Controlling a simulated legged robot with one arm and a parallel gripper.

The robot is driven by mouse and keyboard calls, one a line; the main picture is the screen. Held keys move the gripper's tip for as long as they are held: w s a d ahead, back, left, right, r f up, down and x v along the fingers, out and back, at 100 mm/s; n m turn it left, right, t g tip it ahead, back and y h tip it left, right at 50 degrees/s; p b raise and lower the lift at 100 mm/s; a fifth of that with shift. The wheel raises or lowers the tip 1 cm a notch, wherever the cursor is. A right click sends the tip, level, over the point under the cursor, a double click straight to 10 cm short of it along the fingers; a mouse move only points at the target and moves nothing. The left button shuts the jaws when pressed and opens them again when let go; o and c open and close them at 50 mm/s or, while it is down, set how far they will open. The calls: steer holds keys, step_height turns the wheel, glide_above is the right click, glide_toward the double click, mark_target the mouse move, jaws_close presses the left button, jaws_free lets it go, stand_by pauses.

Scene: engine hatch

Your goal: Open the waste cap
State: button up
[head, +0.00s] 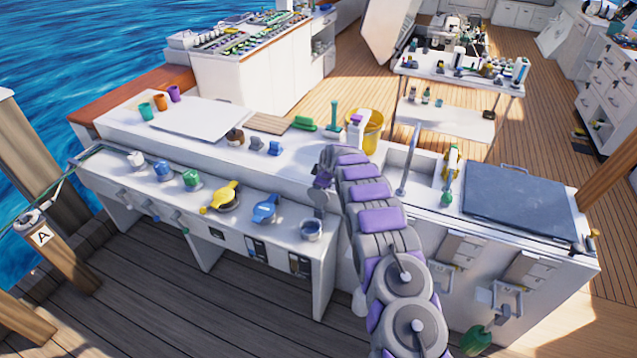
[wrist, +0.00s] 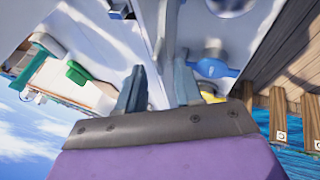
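Several caps sit along the lower front ledge of the white counter. A yellow cap with a handle (head: 226,195) and a blue cap with a handle (head: 266,208) are left of a grey round fitting (head: 312,231). I cannot read any label naming the waste cap. My gripper (head: 320,182) is above the grey fitting, at the counter's step. In the wrist view my gripper (wrist: 160,92) has its two fingers apart. A grey upright piece (wrist: 166,35) shows beyond the gap; I cannot tell whether the fingers touch it. The blue cap (wrist: 214,66) shows beside the right finger.
White, blue and green small caps (head: 163,171) line the ledge's left part. The upper counter holds a green brush (head: 304,124), a white bottle (head: 355,130), a yellow bucket (head: 373,132) and a tap (head: 408,160). The deck in front of the counter is clear.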

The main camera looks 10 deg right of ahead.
steer(key=p+v, duration=0.1)
steer(key=v, duration=1.3)
steer(key=shift+w, duration=0.1)
steer(key=s+a+r+m+g, duration=0.1)
steer(key=s+a+r+m, duration=0.1)
steer(key=s+r, duration=0.5)
steer(key=s+a+r+m+g, duration=0.2)
steer(key=s+r, duration=0.1)
steer(key=s, duration=0.9)
steer(key=s+a+r+m+g, duration=0.1)
steer(key=s+a+r+m, duration=0.1)
steer(key=s+r, duration=0.5)
steer(key=s+a+f+m+g+h, duration=0.1)
steer(key=s+m+g, duration=0.3)
steer(key=s, duration=3)
steer(key=shift+s+a+f+m, duration=0.25)
steer(key=shift+s+a+m, duration=0.1)
steer(key=shift+a+m, duration=0.45)
